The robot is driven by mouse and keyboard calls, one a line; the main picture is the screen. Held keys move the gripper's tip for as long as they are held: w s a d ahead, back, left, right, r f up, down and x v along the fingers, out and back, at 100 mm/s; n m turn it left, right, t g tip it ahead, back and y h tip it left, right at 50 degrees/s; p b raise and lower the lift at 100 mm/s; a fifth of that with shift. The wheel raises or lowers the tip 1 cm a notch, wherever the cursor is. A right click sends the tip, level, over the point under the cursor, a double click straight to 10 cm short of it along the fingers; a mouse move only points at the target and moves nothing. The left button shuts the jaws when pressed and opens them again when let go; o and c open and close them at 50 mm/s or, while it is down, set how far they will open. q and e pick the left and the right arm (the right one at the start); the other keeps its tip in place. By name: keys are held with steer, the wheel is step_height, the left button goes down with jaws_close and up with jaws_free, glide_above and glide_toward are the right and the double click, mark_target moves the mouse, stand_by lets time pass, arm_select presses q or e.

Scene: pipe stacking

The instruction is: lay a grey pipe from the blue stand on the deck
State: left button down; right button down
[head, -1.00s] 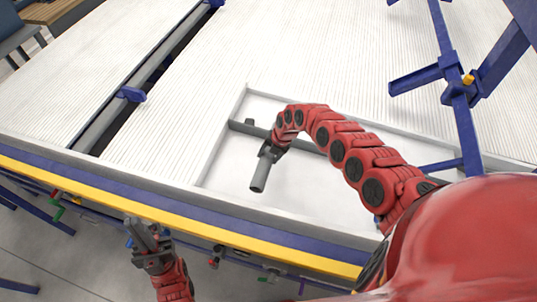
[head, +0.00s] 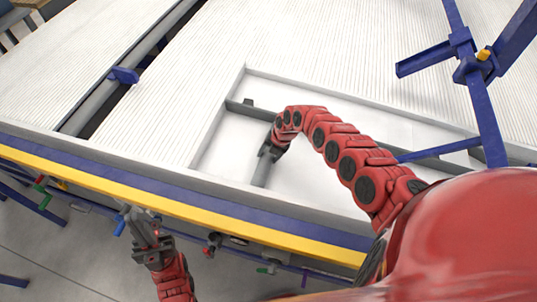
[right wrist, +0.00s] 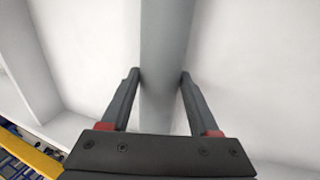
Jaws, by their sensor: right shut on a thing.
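My right gripper (head: 268,152) is shut on a grey pipe (head: 262,173) inside the white recessed deck (head: 215,130). The pipe's near end points toward the deck's front wall; the arm and gripper hide its far part. In the right wrist view the pipe (right wrist: 166,60) runs lengthwise between the two fingers (right wrist: 160,80), over the white floor. I cannot tell whether it touches the floor. The blue stand (head: 470,50) rises at the right, its lower parts partly hidden. My left gripper (head: 142,228) is outside the front edge, away from the pipe; its finger gap is unclear.
A long grey bar (head: 400,133) crosses the deck behind my right gripper, with a small dark block (head: 248,102) near its left end. A yellow rail (head: 200,208) runs along the front edge. Ribbed white panels (head: 300,35) lie behind, with a dark gap at left.

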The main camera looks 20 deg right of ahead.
steer(key=shift+f, duration=0.3)
steer(key=shift+r, duration=0.1)
steer(key=shift+c, duration=0.2)
jaws_free()
steer(key=p+v, duration=1)
steer(key=v, duration=0.7)
steer(key=shift+r, duration=0.25)
